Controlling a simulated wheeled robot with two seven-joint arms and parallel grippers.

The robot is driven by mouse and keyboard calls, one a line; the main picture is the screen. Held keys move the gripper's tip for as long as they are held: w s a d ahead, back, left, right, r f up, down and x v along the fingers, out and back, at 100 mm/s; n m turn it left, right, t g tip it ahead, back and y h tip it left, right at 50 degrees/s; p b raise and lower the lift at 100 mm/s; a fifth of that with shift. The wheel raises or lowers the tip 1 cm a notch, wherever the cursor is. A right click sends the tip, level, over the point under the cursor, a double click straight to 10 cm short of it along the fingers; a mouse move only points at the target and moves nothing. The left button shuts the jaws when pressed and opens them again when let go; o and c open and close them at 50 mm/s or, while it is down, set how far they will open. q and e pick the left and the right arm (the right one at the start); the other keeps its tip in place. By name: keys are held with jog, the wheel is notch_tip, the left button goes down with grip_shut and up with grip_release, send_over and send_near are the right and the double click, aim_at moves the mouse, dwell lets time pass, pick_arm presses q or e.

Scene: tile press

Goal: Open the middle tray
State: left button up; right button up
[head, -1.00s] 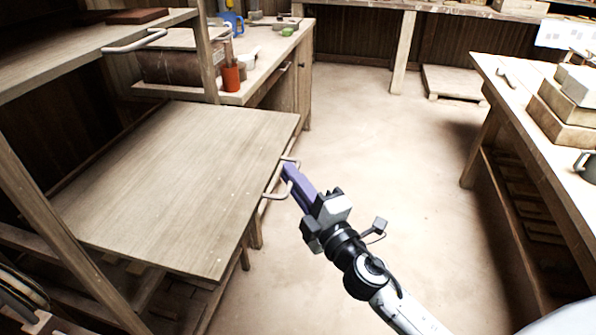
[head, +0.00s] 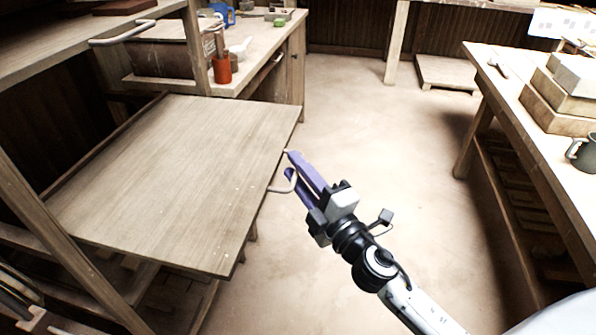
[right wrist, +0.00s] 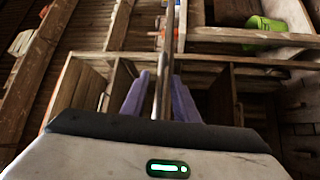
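The middle tray (head: 170,180) is a wide wooden board that sticks far out of the rack at the left in the head view. Its pale bar handle (head: 290,183) is on the right-hand front edge. My right gripper (head: 290,164) is at this handle with its two purple fingers apart. In the right wrist view the fingers (right wrist: 158,98) stand on either side of a thin upright edge or bar, with gaps visible. The fingers partly hide the handle, and I cannot tell whether they touch it. I do not see my left gripper.
An upper tray with a pale handle (head: 122,33) is above at the left. A rack post (head: 62,225) stands at the left. A worktable (head: 530,110) stands at the right. The floor between is clear.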

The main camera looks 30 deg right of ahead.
jog(key=s+d+f+b, duration=0.1)
jog(key=s+b, duration=0.2)
jog(key=s, duration=0.7)
jog(key=shift+f, duration=0.15)
jog(key=s+a+f+m+g+h+p, duration=0.1)
jog(key=s+f+m+g+p, duration=0.15)
jog(key=f+m, duration=0.35)
jog(key=s+f+m+g+h+p, duration=0.1)
jog(key=s+f+m+g, duration=0.2)
jog(key=f, duration=0.5)
jog(key=s+a+f+m+g+y+p, duration=0.2)
jog(key=s+a+f+m+g, duration=0.3)
jog(key=f, duration=0.6)
jog(key=s+a+m, duration=0.1)
jog(key=s+a, duration=0.1)
jog(key=s, duration=0.1)
jog(key=shift+s+a+f+y, duration=0.2)
jog(key=shift+s+a+y, duration=0.1)
jog(key=shift+s, duration=0.1)
